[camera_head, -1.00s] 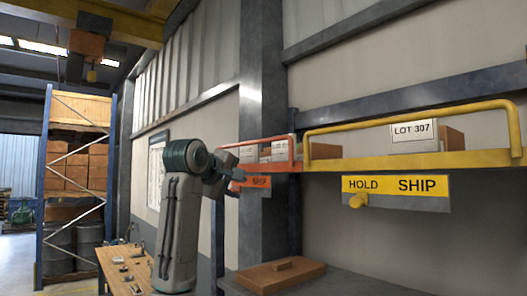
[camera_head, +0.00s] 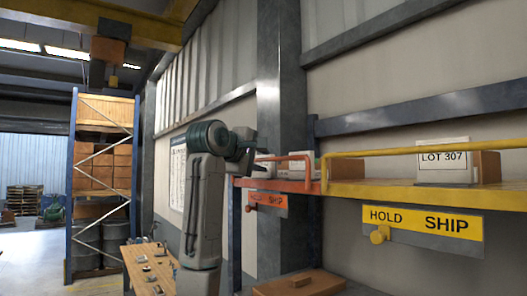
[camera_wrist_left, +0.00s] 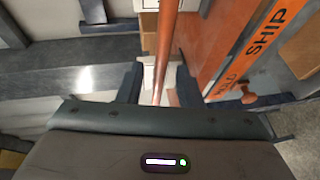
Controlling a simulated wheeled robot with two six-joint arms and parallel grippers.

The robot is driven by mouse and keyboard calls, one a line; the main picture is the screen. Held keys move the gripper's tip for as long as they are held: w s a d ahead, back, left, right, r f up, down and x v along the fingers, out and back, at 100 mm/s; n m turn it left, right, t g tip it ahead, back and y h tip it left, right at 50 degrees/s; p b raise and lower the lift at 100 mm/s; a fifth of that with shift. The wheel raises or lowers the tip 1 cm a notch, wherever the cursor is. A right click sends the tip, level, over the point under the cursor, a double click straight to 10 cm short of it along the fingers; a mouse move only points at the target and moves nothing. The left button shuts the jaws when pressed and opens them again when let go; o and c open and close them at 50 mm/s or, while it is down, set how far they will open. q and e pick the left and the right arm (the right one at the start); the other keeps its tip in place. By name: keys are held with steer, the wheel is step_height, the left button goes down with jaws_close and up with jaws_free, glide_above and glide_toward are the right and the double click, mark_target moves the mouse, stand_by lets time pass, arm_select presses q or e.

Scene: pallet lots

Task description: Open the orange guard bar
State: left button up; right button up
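The orange guard bar (camera_head: 290,158) stands over the front edge of the orange shelf section (camera_head: 300,186), its left part hidden behind my gripper. My left gripper (camera_head: 262,168) is at the left part of this bar. In the left wrist view the bar (camera_wrist_left: 166,40) runs between the two dark fingers (camera_wrist_left: 160,88), with a gap visible on each side. The gripper looks open around it. Below the shelf hangs the orange HOLD/SHIP plate (camera_head: 272,201) with an orange knob (camera_head: 250,208) at its left end; both also show in the left wrist view. My right gripper is not in view.
To the right, a yellow guard bar (camera_head: 400,151) and yellow HOLD/SHIP plate (camera_head: 450,226) with a yellow knob (camera_head: 379,236) belong to the neighbouring shelf section. A LOT 307 box (camera_head: 443,162) sits behind. A steel column (camera_head: 270,120) stands behind my gripper.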

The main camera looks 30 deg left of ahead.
arm_select(q)
steer(key=shift+w+f, duration=0.15)
steer(key=shift+w, duration=0.55)
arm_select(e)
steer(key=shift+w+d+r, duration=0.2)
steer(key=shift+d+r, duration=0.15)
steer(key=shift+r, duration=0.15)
arm_select(q)
jaws_close()
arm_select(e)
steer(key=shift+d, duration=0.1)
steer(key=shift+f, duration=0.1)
